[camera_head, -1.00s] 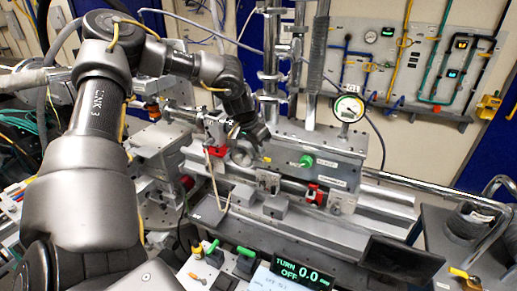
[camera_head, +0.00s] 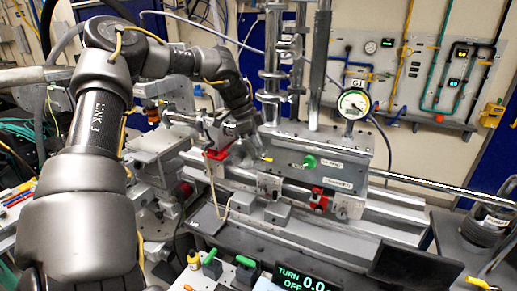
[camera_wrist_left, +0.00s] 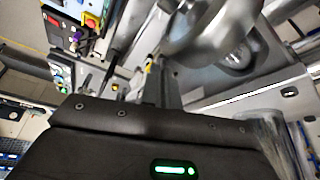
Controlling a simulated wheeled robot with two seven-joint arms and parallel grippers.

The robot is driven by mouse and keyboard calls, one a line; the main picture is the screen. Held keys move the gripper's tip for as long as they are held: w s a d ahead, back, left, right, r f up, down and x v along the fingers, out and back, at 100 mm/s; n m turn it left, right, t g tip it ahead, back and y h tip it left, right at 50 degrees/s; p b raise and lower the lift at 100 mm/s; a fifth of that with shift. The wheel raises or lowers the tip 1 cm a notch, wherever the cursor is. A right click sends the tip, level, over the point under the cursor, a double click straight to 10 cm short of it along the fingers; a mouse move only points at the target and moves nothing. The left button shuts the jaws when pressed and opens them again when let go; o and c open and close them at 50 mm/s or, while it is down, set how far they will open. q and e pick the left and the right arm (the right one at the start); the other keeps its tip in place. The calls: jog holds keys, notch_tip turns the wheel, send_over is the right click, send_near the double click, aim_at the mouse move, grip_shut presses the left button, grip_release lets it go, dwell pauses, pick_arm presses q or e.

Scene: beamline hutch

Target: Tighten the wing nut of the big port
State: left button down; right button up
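My left gripper (camera_head: 222,136) is at the end of my left arm, near the round metal port (camera_head: 243,153) at the left end of the grey chamber (camera_head: 318,158). Its fingers are small and partly lost among the metal parts, so I cannot tell how far apart they are. In the left wrist view, a dark finger (camera_wrist_left: 164,86) stands up near a large grey rounded metal part (camera_wrist_left: 205,28). A round fitting (camera_wrist_left: 238,57) lies beyond it. I cannot pick out the wing nut in either view. My right gripper is not in view.
A dial gauge (camera_head: 354,103) stands on the chamber's right end. A display (camera_head: 301,279) at the front reads TURN OFF, its number cut off. A dark flat panel (camera_head: 414,265) is at right front.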

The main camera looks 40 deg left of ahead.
pick_arm(q)
jog(key=m, duration=0.2)
jog(key=m+g, duration=0.1)
jog(key=shift+w+a+r+m+h, duration=0.1)
jog(key=shift+w+a+m+h, duration=0.1)
jog(key=shift+m+h, duration=0.2)
jog(key=m+g+p, duration=0.1)
jog(key=m, duration=0.2)
jog(key=shift+w+g, duration=0.15)
jog(key=shift+g, duration=0.15)
jog(key=shift+w+m+g+p, duration=0.1)
jog(key=shift+m+g+p, duration=0.35)
jog(key=shift+m, duration=0.6)
jog(key=shift+w+m+g+p, duration=0.1)
jog(key=shift+m+g+p, duration=0.15)
jog(key=shift+m+p, duration=0.6)
jog(key=shift+d+m, duration=0.1)
jog(key=shift+m, duration=0.3)
jog(key=c, duration=2.1)
grip_release()
jog(key=shift+o, duration=0.9)
